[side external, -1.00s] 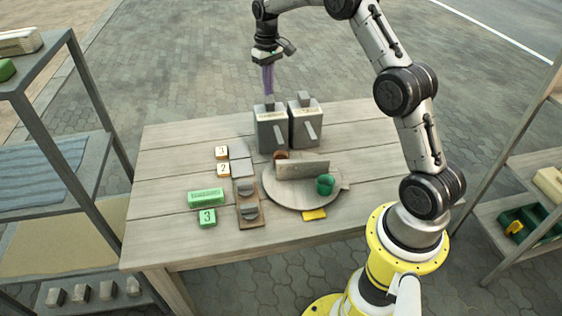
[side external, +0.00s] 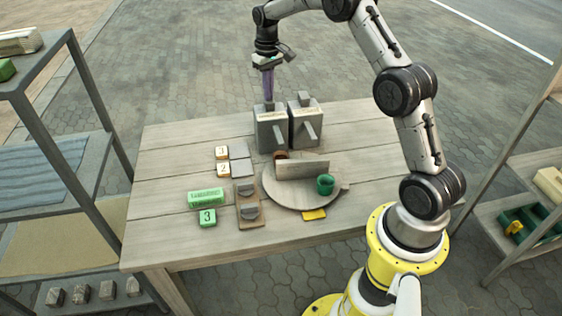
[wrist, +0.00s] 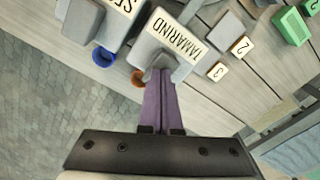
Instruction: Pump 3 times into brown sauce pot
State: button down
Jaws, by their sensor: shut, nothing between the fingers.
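My gripper (side external: 269,99) is shut and empty, pointing down with its purple fingertips at the pump top of the left grey dispenser (side external: 270,133). I cannot tell whether they press it. In the wrist view this dispenser reads TAMARIND (wrist: 182,38), and the fingertips (wrist: 160,72) overlap its pump top. The brown pot (side external: 281,155) stands below its spout, partly hidden by an upright board; its rim shows in the wrist view (wrist: 137,78). A second grey dispenser (side external: 305,126) stands to the right, with a blue pot (wrist: 103,57) near it in the wrist view.
A round turntable (side external: 285,199) carries the upright board (side external: 302,170) and a green pot (side external: 325,185). Left are white number tiles 3 (side external: 221,152) and 2 (side external: 223,170), grey slabs (side external: 239,149), a green 3 tile (side external: 207,217) and a wooden switch block (side external: 248,207). The table's right side is clear.

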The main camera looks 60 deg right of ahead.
jog(key=shift+f, duration=0.8)
dwell(0.4)
jog(key=shift+r, duration=1.65)
jog(key=shift+r, duration=2.5)
